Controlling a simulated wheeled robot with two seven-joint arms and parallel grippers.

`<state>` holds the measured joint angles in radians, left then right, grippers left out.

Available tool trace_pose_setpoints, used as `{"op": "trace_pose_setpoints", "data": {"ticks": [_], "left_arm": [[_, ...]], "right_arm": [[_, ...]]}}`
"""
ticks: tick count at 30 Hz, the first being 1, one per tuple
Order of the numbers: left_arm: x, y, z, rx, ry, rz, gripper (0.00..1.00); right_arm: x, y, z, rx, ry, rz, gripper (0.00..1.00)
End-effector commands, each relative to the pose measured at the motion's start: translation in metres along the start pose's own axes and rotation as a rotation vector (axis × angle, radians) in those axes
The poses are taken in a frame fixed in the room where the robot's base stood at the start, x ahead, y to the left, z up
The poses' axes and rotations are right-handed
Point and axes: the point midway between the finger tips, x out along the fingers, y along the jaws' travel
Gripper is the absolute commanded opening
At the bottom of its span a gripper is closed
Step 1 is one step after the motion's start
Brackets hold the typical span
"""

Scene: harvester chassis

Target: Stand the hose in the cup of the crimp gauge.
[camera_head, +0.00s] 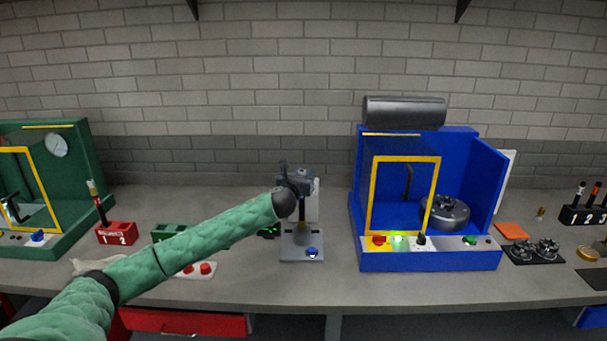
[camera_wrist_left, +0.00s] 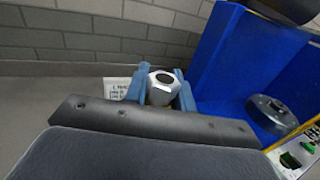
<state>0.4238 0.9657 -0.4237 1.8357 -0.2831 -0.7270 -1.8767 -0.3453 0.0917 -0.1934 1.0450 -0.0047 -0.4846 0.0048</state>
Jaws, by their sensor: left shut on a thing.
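My left arm reaches in from the left in the head view, and its gripper (camera_head: 296,178) is over the grey crimp gauge (camera_head: 302,242), which has a blue button on its base. In the left wrist view the two blue fingers (camera_wrist_left: 164,86) are shut on a pale hexagonal fitting with a dark round opening, which looks like the end of the hose (camera_wrist_left: 161,94). My right gripper is not in view.
A blue machine (camera_head: 455,258) with a yellow-framed door stands right of the gauge. A red rack (camera_head: 117,234) holding an upright hose and a green machine (camera_head: 75,180) are at left. A white label (camera_head: 313,205) stands behind the gauge. Bench is clear between gauge and blue machine.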

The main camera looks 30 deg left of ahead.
Motion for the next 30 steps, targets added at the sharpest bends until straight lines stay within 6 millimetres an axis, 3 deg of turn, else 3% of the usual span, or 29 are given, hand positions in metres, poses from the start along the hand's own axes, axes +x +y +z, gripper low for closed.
{"op": "trace_pose_setpoints", "data": {"ticks": [30], "left_arm": [[0.0, 0.0, -0.029, 0.0, -0.001, -0.001, 0.0]], "right_arm": [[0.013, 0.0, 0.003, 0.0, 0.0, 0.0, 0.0]]}}
